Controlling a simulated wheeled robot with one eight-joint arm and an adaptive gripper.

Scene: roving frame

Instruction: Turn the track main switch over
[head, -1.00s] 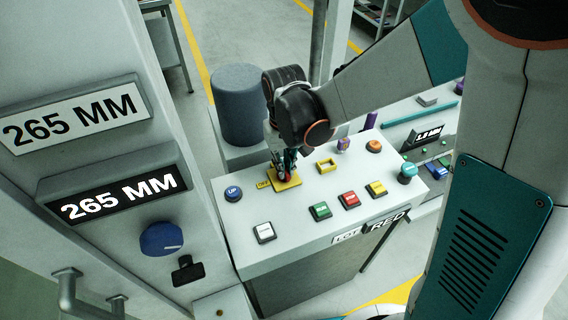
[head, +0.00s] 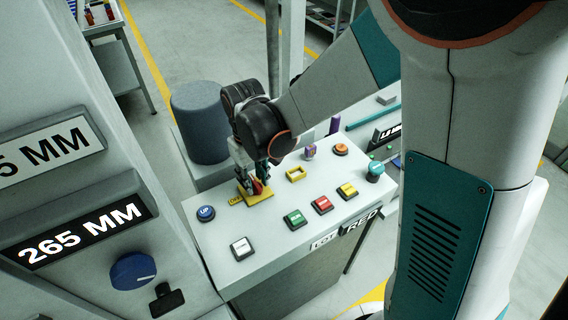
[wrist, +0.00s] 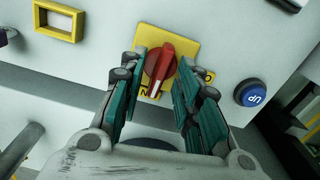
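The main switch is a red rotary handle on a yellow plate (wrist: 174,35), seen in the wrist view. The handle (wrist: 161,66) lies nearly along the picture's upright, tilted slightly. Dark lettering shows on the plate below the handle and on a yellow tag to its right, partly hidden by my fingers. My gripper (wrist: 160,78) has its teal fingers on either side of the handle, with a gap visible on both sides. In the head view my gripper (head: 252,182) is down at the yellow plate (head: 262,197), and the red handle (head: 257,187) is mostly covered.
On the console (head: 275,215) a blue UP button (head: 205,213), a white button (head: 241,248), green (head: 295,219), red (head: 322,205) and yellow (head: 347,190) buttons stand close by. An empty yellow frame (head: 296,174) lies right of the switch. A grey cabinet with a blue knob (head: 133,270) stands left.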

